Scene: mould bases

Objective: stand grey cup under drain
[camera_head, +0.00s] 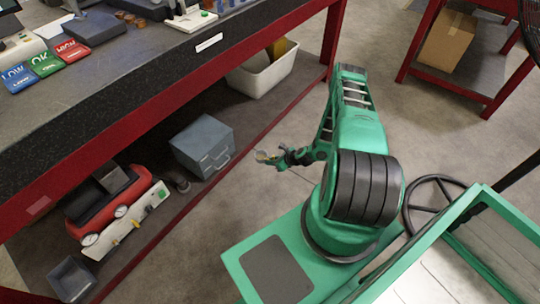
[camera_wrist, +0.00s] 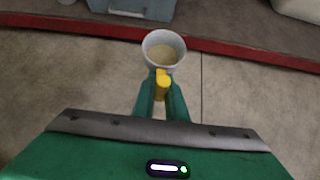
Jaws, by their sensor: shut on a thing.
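The grey cup (camera_wrist: 150,42) is held upright or nearly so in front of my gripper (camera_wrist: 162,88), its open mouth showing in the wrist view. The gripper is shut on the cup's yellow handle (camera_wrist: 162,78). In the head view the cup (camera_head: 262,155) is small, at the end of my gripper (camera_head: 280,160), over the floor to the right of the lower shelf. A red compressor (camera_head: 88,208) with gauges sits on that shelf at the lower left. I cannot make out a drain on it.
A grey toolbox (camera_head: 203,143) and a small dark round thing (camera_head: 179,182) stand on the lower shelf (camera_head: 160,225) near its red edge. A grey bin (camera_head: 72,279) and a white tub (camera_head: 263,75) are at its ends. The worktop overhangs the shelf. Floor around the cup is clear.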

